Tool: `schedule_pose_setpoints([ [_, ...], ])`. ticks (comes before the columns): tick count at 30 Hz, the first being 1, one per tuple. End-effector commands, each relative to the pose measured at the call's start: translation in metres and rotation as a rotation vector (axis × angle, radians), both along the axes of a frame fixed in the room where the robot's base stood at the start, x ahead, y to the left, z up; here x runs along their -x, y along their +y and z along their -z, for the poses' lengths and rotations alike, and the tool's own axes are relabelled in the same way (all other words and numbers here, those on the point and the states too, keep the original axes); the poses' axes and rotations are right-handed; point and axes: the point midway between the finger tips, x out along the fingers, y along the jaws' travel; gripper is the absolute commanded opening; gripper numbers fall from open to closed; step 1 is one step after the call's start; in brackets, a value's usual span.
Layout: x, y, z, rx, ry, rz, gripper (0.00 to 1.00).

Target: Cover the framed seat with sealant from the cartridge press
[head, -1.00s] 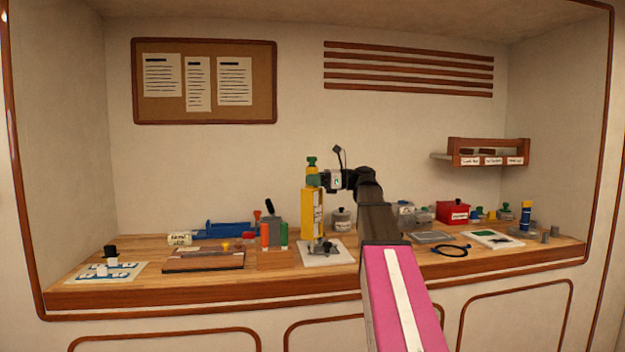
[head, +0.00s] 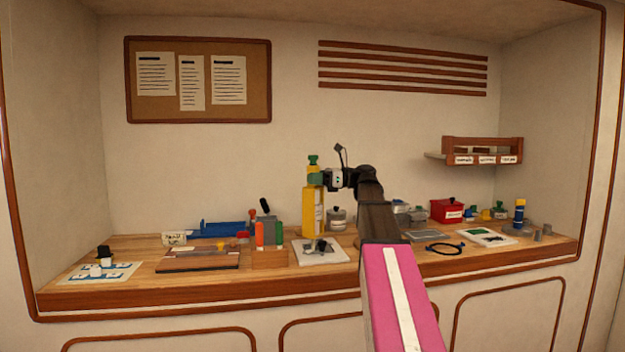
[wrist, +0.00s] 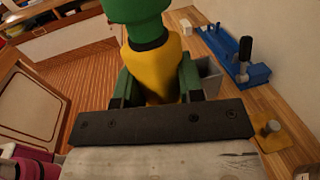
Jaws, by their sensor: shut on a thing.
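The yellow cartridge press (head: 313,212) has a green top (head: 313,160) and stands upright in the head view. My gripper (head: 316,179) is shut on its upper part. In the wrist view the press's tapered yellow neck (wrist: 158,70) and green cap (wrist: 135,12) sit between my gripper's green fingers (wrist: 158,88). I cannot tell whether the press's lower end touches the bench.
A white plate with a dark fitting (head: 320,252) lies just in front of the press. A black cable loop (head: 446,248) and red box (head: 446,211) are to the right.

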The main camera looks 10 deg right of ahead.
Motion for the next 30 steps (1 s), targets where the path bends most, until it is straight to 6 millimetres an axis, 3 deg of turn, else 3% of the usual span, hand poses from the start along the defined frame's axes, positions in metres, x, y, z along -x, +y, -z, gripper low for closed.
schedule_pose_setpoints([
  [17, 0.0, -0.001, 0.001, -0.002, 0.0, 0.0, 0.11],
  [30, -0.001, -0.017, 0.0, -0.002, 0.0, 0.002, 0.11],
])
